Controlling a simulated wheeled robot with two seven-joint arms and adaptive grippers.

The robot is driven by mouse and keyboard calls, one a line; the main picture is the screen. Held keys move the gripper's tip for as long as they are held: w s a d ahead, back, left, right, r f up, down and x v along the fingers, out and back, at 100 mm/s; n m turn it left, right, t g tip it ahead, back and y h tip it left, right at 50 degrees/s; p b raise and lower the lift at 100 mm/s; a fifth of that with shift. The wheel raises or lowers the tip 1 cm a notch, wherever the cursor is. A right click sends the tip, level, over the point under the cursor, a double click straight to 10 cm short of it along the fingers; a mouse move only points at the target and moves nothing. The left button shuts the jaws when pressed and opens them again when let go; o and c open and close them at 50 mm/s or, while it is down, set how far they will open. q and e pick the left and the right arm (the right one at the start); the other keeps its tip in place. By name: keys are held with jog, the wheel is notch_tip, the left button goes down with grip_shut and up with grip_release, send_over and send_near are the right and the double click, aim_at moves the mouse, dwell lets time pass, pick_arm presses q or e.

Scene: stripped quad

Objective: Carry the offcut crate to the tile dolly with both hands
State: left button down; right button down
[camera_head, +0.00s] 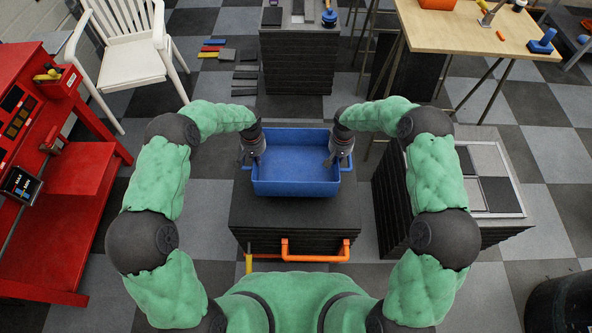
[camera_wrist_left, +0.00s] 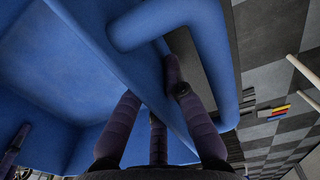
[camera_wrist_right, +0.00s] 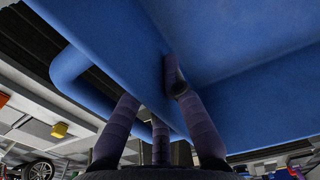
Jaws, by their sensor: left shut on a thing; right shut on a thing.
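The offcut crate (camera_head: 296,189) is a blue open box, level, and its visible inside looks empty. It is over a dark tile stack with an orange handle (camera_head: 315,252), which looks like the tile dolly; I cannot tell whether it rests on it or hangs just above. My left gripper (camera_head: 254,158) is shut on the crate's left end, and my right gripper (camera_head: 332,160) on its right end. Each wrist view shows fingers at the end wall beside a looped blue handle, on the left (camera_wrist_left: 215,60) and on the right (camera_wrist_right: 66,68).
A red workbench (camera_head: 60,190) stands at the left, with a white chair (camera_head: 130,60) behind it. Another dark stack (camera_head: 300,65) is at the back. A wooden table (camera_head: 470,30) is at the back right. A stack with grey tiles (camera_head: 490,160) stands close on the right.

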aim_at(259, 169)
pick_arm(q)
jog(key=shift+f, duration=0.2)
pick_arm(e)
jog(key=shift+f, duration=0.2)
